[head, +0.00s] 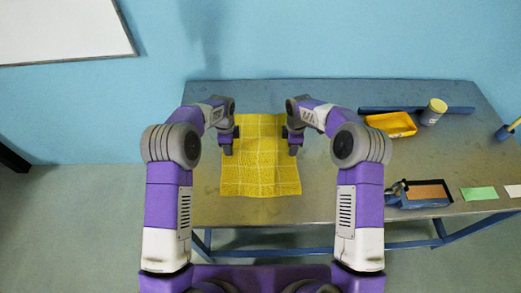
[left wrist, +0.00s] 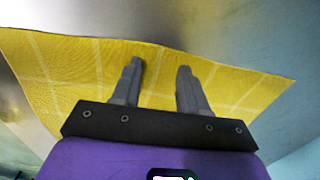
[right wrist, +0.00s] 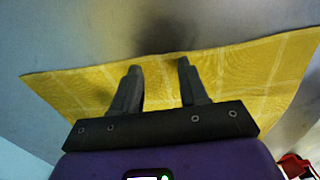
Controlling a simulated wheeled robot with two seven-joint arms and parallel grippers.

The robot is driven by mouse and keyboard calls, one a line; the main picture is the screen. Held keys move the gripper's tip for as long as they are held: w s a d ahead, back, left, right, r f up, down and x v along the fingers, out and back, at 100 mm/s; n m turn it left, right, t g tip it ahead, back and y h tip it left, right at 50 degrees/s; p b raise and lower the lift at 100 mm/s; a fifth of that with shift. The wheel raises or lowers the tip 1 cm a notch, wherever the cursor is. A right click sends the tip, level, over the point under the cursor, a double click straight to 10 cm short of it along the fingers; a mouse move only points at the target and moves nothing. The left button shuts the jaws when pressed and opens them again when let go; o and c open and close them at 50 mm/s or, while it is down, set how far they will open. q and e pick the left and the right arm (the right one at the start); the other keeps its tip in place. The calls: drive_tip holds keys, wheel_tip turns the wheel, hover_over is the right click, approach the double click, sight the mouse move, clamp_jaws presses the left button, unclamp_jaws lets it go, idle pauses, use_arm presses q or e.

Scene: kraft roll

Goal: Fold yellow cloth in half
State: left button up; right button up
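The yellow cloth (head: 260,165) with pale grid lines lies spread flat on the grey table, a little left of the table's middle. My left gripper (head: 228,150) is at the cloth's left edge, and my right gripper (head: 293,148) is at its right edge. In the left wrist view the fingers (left wrist: 160,70) are apart over the cloth (left wrist: 75,75), with nothing seen between them but cloth and table. In the right wrist view the fingers (right wrist: 160,70) are also apart over the cloth's edge (right wrist: 240,70). Whether the fingertips touch the cloth cannot be told.
Green (head: 478,194) and white cards (head: 514,190) lie near the front right edge.

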use_arm(q)
clamp_jaws()
use_arm(e)
clamp_jaws()
use_arm(q)
drive_tip(key=shift+r, duration=0.15)
use_arm(e)
drive_tip(key=shift+r, duration=0.15)
